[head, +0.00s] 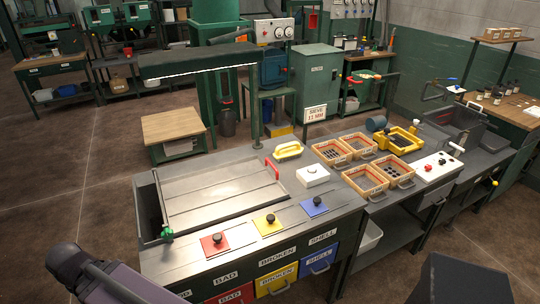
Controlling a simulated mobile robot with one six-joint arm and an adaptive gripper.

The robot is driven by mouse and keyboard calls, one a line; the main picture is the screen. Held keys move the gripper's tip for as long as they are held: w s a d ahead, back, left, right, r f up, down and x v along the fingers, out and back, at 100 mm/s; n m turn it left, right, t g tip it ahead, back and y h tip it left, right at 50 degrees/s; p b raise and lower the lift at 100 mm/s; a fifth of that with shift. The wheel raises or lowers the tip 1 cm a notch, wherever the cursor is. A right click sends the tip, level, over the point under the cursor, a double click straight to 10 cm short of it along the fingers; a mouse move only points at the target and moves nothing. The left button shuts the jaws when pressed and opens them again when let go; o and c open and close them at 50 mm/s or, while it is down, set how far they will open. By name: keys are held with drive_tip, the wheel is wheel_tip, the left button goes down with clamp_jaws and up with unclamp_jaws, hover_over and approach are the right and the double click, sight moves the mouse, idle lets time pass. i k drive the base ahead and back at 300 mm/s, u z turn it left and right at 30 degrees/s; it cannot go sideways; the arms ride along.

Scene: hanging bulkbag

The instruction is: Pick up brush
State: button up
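What looks like the brush (288,150) is a yellow piece with a raised handle and a pale underside. It lies at the back of the grey workbench (345,205), just right of the red handle (271,169) of the metal sorting tray (215,190). Nothing holds it. My gripper is not in view; only dark parts of my own body show at the bottom left and bottom right.
A white box (312,176) sits in front of the brush. Wooden sieve trays (364,181) stand to the right. Red, yellow and blue knobbed lids (269,224) line the front. A lamp bar (198,61) on a green post (255,115) overhangs the metal tray.

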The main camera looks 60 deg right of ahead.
sight(289, 153)
drive_tip(key=u, duration=1.25)
drive_tip(key=k, duration=2.4)
drive_tip(key=z, duration=0.9)
